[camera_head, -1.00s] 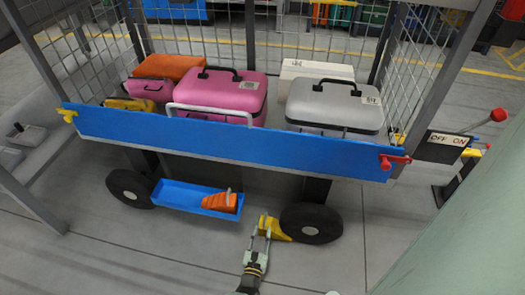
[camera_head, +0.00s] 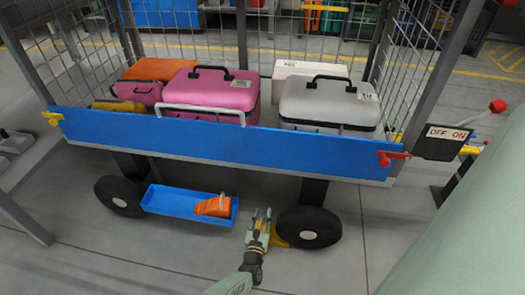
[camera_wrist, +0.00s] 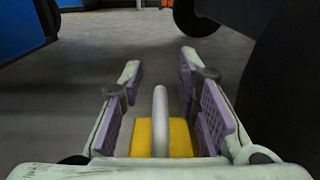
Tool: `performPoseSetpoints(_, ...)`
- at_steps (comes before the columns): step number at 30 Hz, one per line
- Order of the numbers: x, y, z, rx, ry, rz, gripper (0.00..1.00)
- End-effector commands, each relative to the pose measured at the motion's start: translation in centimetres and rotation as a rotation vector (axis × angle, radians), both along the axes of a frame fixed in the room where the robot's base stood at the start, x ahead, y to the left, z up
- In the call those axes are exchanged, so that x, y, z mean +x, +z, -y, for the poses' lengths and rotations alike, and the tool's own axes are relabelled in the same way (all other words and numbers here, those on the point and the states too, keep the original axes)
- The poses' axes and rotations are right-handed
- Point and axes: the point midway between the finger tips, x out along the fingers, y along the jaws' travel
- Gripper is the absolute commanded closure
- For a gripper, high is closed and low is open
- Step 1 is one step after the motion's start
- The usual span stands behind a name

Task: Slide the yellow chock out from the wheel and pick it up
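The yellow chock (camera_head: 280,240) lies on the floor by the cart's right wheel (camera_head: 308,227). My arm hides much of it in the head view. In the wrist view, the chock (camera_wrist: 178,138) shows low in the middle, with its upright grey handle (camera_wrist: 160,120) between my fingers. My gripper (camera_head: 262,214) reaches low beside the wheel, over the chock. In the wrist view, my gripper (camera_wrist: 160,100) is open, with its purple-grey pads apart and a gap on both sides of the handle.
A blue tray (camera_head: 165,208) holding an orange chock (camera_head: 213,206) sits left of my gripper under the cart. The cart's blue front panel (camera_head: 220,145) overhangs the wheels. Suitcases fill the cart. The floor in front is clear.

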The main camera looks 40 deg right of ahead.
Motion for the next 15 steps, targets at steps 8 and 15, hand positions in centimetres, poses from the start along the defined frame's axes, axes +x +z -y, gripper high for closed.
performPoseSetpoints(8, 0.25, 0.03, 0.26, 0.001, 0.001, -0.001, 0.70)
performPoseSetpoints(15, 0.23, 0.01, 0.25, 0.001, 0.001, -0.001, 0.81)
